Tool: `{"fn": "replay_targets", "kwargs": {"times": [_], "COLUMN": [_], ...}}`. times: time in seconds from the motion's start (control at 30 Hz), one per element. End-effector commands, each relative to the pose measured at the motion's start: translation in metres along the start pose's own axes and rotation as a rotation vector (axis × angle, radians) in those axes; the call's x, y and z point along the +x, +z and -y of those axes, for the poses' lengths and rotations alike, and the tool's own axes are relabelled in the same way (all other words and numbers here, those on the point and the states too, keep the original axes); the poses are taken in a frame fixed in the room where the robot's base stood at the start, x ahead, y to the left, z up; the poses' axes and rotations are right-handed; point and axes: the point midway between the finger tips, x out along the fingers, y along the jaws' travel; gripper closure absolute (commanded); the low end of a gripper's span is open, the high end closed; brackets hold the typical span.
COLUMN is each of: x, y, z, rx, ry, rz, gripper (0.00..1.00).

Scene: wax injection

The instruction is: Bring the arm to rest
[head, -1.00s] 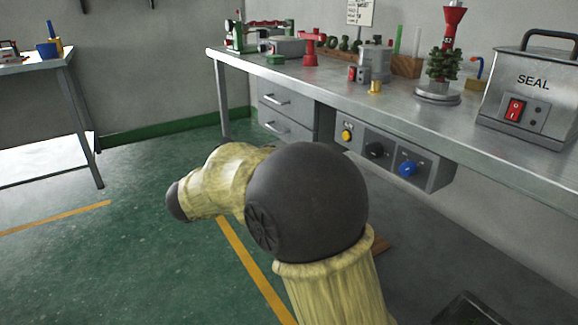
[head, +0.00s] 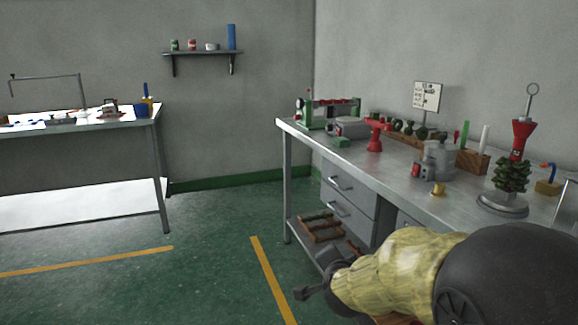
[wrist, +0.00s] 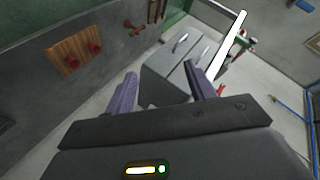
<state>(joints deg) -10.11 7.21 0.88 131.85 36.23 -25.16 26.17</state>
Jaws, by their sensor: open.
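My gripper (wrist: 163,84) is open and empty in the wrist view, its two purple-grey fingers spread apart. In the head view my arm reaches in from the lower right, with a dark joint and a yellowish link. The dark end of my arm (head: 322,285) hangs in front of the workbench (head: 385,172), below the height of its top. My gripper's fingers are too small to judge there. The grey drawers (wrist: 178,72) lie beyond the fingers in the wrist view, and the drawers also show in the head view (head: 348,200).
The bench top holds a red stand (head: 375,138), a grey pot (head: 438,162) and a wax tree on a round base (head: 503,204). A second table (head: 75,128) stands at the left. A wall shelf (head: 203,53) hangs at the back. Green floor (head: 215,245) lies open between the tables.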

Motion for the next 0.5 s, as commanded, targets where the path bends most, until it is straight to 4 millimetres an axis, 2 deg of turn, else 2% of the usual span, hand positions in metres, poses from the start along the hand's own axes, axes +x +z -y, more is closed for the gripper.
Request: {"fn": "replay_targets", "kwargs": {"times": [0.1, 0.3, 0.5], "x": [-0.026, -0.076, -0.129], "y": [0.013, 0.035, 0.041], "z": [-0.026, -0.085, -0.135], "rx": [-0.23, -0.579, -0.833], "ry": [0.082, 0.206, 0.302], "rz": [0.181, 0.481, 0.728], "gripper": [0.45, 0.45, 0.45]}}
